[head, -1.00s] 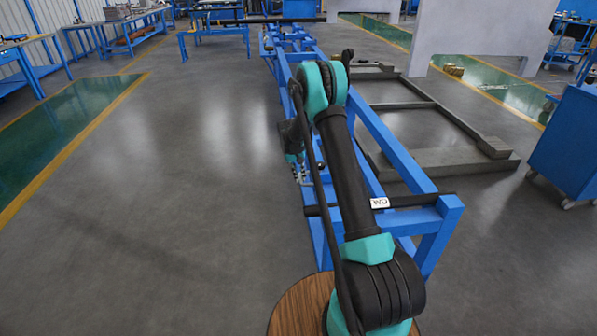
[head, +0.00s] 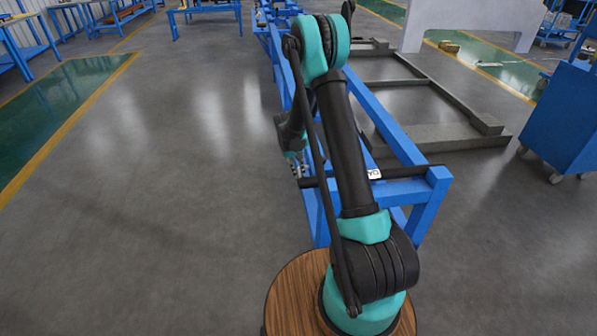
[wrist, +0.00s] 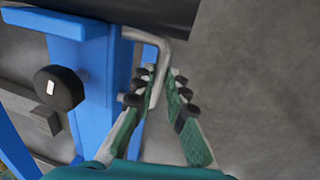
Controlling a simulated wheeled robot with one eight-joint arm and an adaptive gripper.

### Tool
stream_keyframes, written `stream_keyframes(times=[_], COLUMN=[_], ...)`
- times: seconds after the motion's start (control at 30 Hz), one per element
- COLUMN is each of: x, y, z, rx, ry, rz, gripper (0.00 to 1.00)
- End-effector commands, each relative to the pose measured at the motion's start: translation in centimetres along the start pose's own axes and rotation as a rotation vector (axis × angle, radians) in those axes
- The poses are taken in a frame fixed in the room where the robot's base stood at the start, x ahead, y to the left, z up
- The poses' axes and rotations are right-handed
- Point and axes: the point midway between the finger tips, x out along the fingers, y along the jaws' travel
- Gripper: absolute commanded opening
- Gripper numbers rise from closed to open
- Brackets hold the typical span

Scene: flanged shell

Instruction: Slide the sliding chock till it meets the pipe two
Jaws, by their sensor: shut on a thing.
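My gripper (wrist: 160,82) is shut on a grey bent rod handle (wrist: 150,38) in the wrist view. The handle's upper end bends left toward a blue part (wrist: 105,65), which looks like the sliding chock. A thick black pipe (wrist: 205,10) crosses the top of the wrist view, very close to the handle; whether the blue part touches it I cannot tell. In the head view my gripper (head: 296,165) hangs at the left side of the blue frame, near the left end of a black pipe (head: 408,171). My arm hides most of the chock there.
The long blue frame (head: 426,203) runs away from my base. A round black knob (wrist: 58,88) is left of the handle. Grey steel rails (head: 440,135) lie right of the frame, with a blue cabinet (head: 565,120) beyond. Floor (head: 180,180) on the left is clear.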

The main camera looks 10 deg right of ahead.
Motion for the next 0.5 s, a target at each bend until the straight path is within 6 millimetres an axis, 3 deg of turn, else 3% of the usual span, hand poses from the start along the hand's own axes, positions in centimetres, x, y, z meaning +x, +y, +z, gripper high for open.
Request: stream_keyframes(times=[0.13, 0.17, 0.3, 0.5], x=[0.00, 0.00, 0.01, 0.01], y=[-0.01, -0.01, -0.01, -0.01], z=[0.31, 0.32, 0.27, 0.19], rx=[0.000, 0.000, 0.000, 0.000], ry=[-0.006, -0.006, -0.005, -0.004], rz=[0.000, 0.000, 0.000, 0.000], gripper=[0.00, 0.16, 0.33, 0.34])
